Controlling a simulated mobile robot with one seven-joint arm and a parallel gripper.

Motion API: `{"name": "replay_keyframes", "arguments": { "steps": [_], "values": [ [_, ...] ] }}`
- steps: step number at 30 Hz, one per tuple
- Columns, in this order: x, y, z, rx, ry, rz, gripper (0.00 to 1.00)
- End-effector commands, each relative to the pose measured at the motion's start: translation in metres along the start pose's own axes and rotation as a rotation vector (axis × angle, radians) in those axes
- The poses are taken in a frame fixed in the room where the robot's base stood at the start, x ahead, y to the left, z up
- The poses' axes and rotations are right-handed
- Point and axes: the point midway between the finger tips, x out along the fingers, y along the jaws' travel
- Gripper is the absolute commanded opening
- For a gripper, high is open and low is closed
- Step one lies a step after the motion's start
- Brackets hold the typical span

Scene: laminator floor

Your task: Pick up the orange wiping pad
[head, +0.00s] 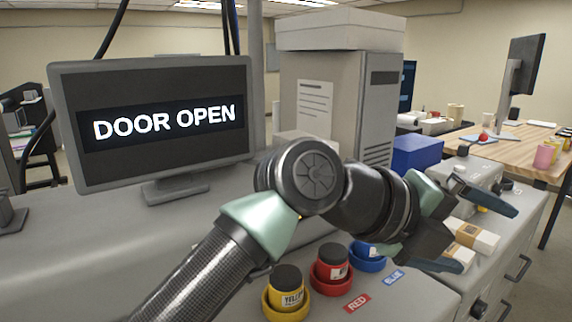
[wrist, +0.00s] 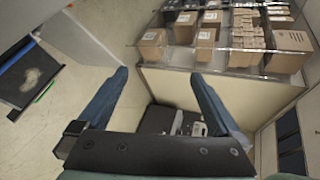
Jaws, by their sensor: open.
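I cannot make out an orange wiping pad in either view. My gripper (head: 487,238) is at the right in the head view, its two dark blue fingers spread apart over the right part of the grey counter (head: 225,265). In the wrist view my gripper (wrist: 160,76) is open, with nothing between its fingers. Beyond the fingers, that view shows pale floor and a dark case-like object (wrist: 170,121) low down. My arm crosses the middle of the head view and hides part of the counter.
A monitor (head: 160,125) reading "DOOR OPEN" stands at the left. Yellow (head: 287,292), red (head: 331,268) and blue-ringed (head: 367,258) containers stand below my arm. White packs (head: 478,236) with tan bands lie near my gripper. The wrist view shows a shelf of brown boxes (wrist: 290,50).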

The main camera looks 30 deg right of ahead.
Motion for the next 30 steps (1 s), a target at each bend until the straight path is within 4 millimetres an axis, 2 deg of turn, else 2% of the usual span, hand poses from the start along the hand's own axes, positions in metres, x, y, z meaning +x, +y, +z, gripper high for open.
{"name": "replay_keyframes", "arguments": {
  "steps": [1, 3, 5, 6, 9, 12, 15, 24, 30],
  "values": [
    [-0.011, 0.049, 0.011, -0.064, -0.003, 0.211, 1.00],
    [-0.036, 0.114, 0.017, -0.162, -0.011, 0.476, 1.00],
    [-0.066, 0.159, 0.019, -0.247, -0.029, 0.672, 1.00],
    [-0.088, 0.183, 0.020, -0.299, -0.044, 0.786, 1.00],
    [-0.135, 0.222, 0.017, -0.405, -0.080, 0.999, 1.00],
    [-0.163, 0.240, 0.013, -0.467, -0.102, 1.116, 1.00],
    [-0.171, 0.253, 0.009, -0.492, -0.108, 1.159, 1.00],
    [-0.148, 0.300, 0.000, -0.492, -0.106, 1.158, 1.00],
    [-0.141, 0.316, -0.003, -0.489, -0.107, 1.158, 1.00]
  ]
}}
